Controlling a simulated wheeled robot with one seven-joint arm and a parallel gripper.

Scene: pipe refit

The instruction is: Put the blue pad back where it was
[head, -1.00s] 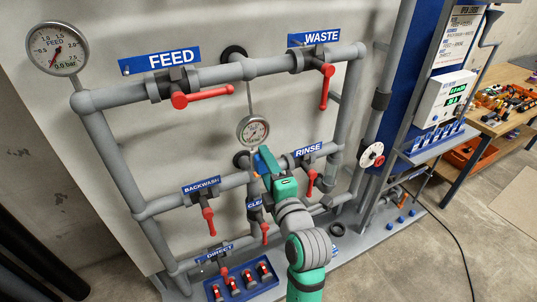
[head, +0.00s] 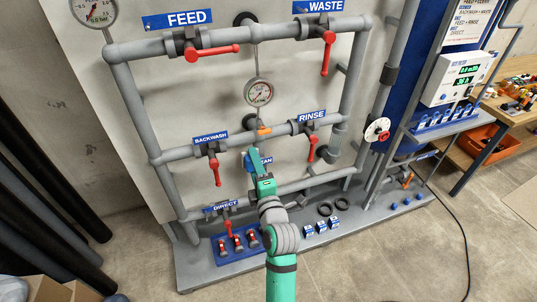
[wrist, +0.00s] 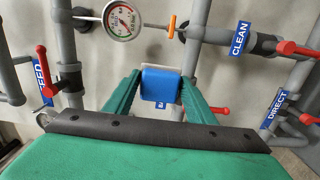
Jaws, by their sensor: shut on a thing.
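The blue pad (wrist: 160,84) sits between the fingertips of my gripper (wrist: 158,92) in the wrist view, and the fingers are shut on it. In the head view my gripper (head: 254,168) is in front of the pipe panel, below the small gauge (head: 258,92) and beside the CLEAN sign (head: 264,162). The pad (head: 248,160) shows there only as a small blue patch. An orange T-shaped handle (wrist: 172,27) stands on the pipe behind and above the pad in the wrist view; it also shows under the gauge in the head view (head: 263,130). The pad looks apart from the pipes.
Red valve levers, such as BACKWASH (head: 215,170) and RINSE (head: 312,148), stick out from the pipes. A blue tray (head: 222,258) with red-handled parts, blue-white blocks (head: 322,227) and black rings (head: 325,209) lie on the base ledge. A cable (head: 466,235) crosses the floor.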

